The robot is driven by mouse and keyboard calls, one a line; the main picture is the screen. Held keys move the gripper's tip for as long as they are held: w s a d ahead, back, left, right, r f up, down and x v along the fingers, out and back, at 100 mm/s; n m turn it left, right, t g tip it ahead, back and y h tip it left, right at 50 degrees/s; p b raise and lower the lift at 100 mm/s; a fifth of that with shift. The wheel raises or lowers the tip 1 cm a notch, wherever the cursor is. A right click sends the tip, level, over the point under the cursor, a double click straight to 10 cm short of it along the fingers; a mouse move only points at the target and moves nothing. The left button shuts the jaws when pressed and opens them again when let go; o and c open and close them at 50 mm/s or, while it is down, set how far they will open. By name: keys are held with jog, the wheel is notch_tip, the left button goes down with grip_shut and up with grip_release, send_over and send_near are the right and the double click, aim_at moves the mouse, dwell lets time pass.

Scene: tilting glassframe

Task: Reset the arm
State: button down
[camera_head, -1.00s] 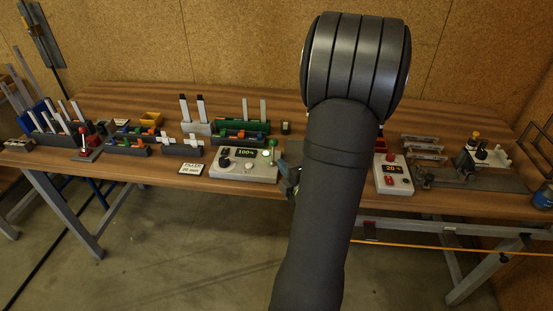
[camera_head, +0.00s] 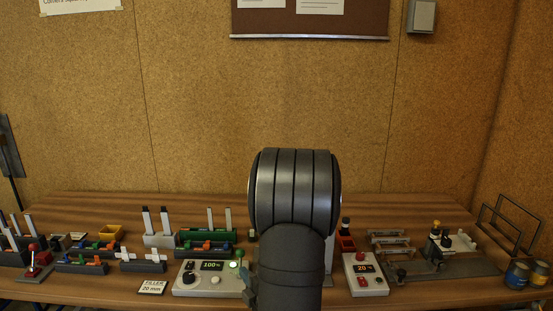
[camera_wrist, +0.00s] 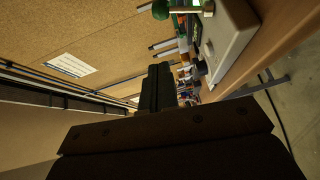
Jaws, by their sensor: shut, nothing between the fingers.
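My gripper (camera_wrist: 158,88) shows in the wrist view as dark fingers, closed together with nothing between them. In the head view my arm stands in front of the wooden table (camera_head: 375,204) and hides most of the gripper. The wrist view looks sideways along the bench. A white control box (camera_wrist: 232,38) and a green knob (camera_wrist: 160,9) are near the gripper at the upper right there. In the head view the box with the 100% display (camera_head: 208,277) stands just left of my arm.
A second box with a red button (camera_head: 364,275) stands right of my arm. Racks and bins (camera_head: 110,235) fill the left. The cork wall (camera_head: 270,100) is behind.

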jog(key=x, duration=0.5)
jog(key=shift+a+f, duration=0.1)
jog(key=shift+f, duration=0.25)
jog(key=shift+w+d+f, duration=0.1)
jog(key=shift+w, duration=0.5)
jog(key=shift+w+d+f, duration=0.1)
jog(key=shift+w, duration=0.5)
jog(key=shift+w+d+f, duration=0.1)
jog(key=shift+w+d, duration=0.05)
jog(key=shift+w, duration=0.6)
